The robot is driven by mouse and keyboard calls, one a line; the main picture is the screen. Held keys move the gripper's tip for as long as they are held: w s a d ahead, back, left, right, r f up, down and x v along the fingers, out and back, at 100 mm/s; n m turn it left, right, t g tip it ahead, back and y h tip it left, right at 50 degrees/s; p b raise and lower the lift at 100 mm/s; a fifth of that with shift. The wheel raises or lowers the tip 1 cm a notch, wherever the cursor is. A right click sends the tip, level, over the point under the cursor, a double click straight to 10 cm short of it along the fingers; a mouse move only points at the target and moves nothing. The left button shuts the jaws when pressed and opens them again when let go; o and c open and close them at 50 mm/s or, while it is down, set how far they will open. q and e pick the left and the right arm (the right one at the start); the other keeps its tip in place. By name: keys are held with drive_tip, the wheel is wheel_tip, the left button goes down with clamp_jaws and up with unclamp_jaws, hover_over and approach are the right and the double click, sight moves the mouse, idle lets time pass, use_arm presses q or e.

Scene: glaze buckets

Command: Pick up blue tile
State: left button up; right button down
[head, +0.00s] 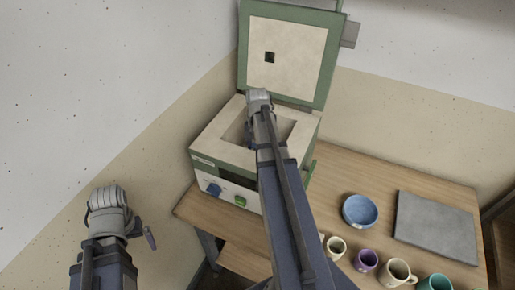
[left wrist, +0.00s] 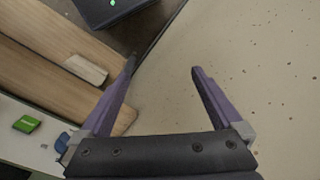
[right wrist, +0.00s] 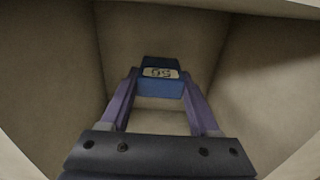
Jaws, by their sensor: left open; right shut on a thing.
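The blue tile (right wrist: 162,86) is a small blue block with a pale number label that reads upside down in the right wrist view. My right gripper (right wrist: 160,76) is shut on it, one finger at each side, inside the pale chamber of the kiln (head: 215,144). In the head view my right arm reaches over the kiln and hides most of that gripper and the tile. My left gripper (left wrist: 164,68) is open and empty. It hangs at the lower left of the head view, apart from the kiln and the table.
The kiln's green-edged lid (head: 288,70) stands open at the back. On the wooden table (head: 345,170), right of the kiln, are a blue bowl (head: 360,211), a grey slab (head: 436,226) and several cups, including a purple one (head: 367,260). Chamber walls surround my right gripper.

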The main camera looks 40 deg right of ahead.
wheel_tip(320, 180, up, 7)
drive_tip(key=p, duration=0.5)
drive_tip(key=shift+f, duration=0.2)
